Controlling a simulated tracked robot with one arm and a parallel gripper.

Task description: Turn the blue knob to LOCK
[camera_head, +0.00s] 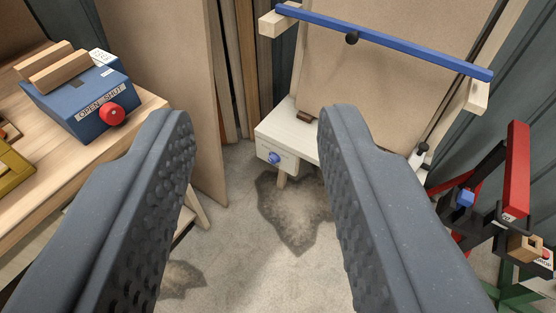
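A small blue knob (273,158) sits on the front face of a pale box-like stand (290,148), below a large tan board. Marks beside the knob are too small to read; I cannot make out the word LOCK or the knob's setting. My gripper (255,125) is open, its two dark, textured fingers wide apart in the foreground. The knob shows in the gap between them, farther off and not touched. Nothing is held between the fingers.
A wooden bench (60,190) at left holds a blue box (80,92) with a red knob (112,114) and an OPEN/SHUT label. A long blue bar (385,42) crosses the tan board (375,90). A red lever (516,170) stands at right. Stained floor (240,235) is clear.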

